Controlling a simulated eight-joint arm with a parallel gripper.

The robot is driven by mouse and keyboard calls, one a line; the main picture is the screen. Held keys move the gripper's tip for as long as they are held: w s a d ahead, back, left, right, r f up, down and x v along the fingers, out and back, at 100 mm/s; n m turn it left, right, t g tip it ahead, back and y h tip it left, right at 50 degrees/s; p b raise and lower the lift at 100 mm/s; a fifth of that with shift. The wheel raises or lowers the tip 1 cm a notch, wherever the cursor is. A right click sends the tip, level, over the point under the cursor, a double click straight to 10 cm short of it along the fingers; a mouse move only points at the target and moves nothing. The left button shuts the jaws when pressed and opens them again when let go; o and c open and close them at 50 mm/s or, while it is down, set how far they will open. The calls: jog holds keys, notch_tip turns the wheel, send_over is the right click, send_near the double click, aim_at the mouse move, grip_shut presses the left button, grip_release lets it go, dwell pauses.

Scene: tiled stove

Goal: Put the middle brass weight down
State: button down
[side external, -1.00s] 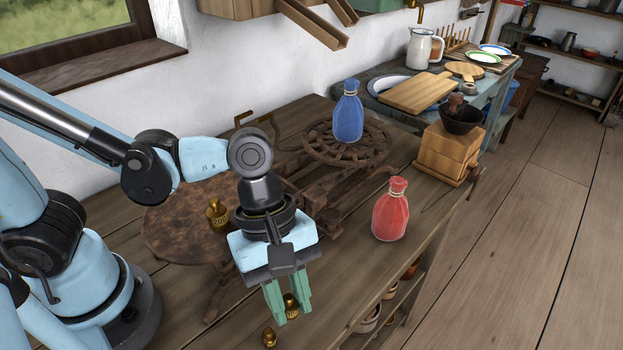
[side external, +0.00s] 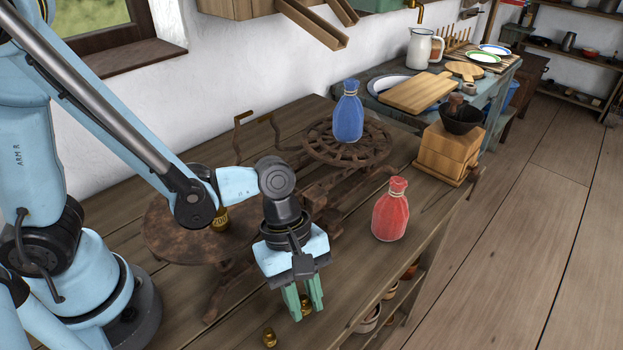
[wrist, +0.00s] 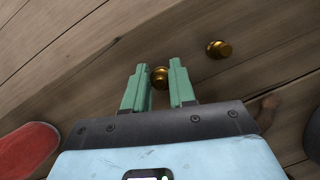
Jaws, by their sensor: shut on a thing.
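My gripper (side external: 305,312) points down near the front edge of the wooden table and is shut on the middle brass weight (side external: 306,302). In the wrist view the weight (wrist: 160,77) sits between the green fingertips. The fingers partly hide it in the side view, and I cannot tell whether its base touches the table. A smaller brass weight (side external: 269,338) stands apart on the table, left of the gripper; it also shows in the wrist view (wrist: 218,49). A larger brass weight (side external: 221,218) is on the rusty round plate (side external: 165,238), partly behind my arm.
The rusty iron scale has a spoked plate (side external: 322,150) bearing a blue sack (side external: 348,113). A red sack (side external: 391,212) stands on the table (side external: 340,268) right of my gripper. A wooden box (side external: 447,152) stands farther back. Bare table lies between the red sack and gripper.

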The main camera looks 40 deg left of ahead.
jog(key=shift+f, duration=0.1)
jog(key=c, duration=0.9)
grip_release()
jog(key=shift+v, duration=6.1)
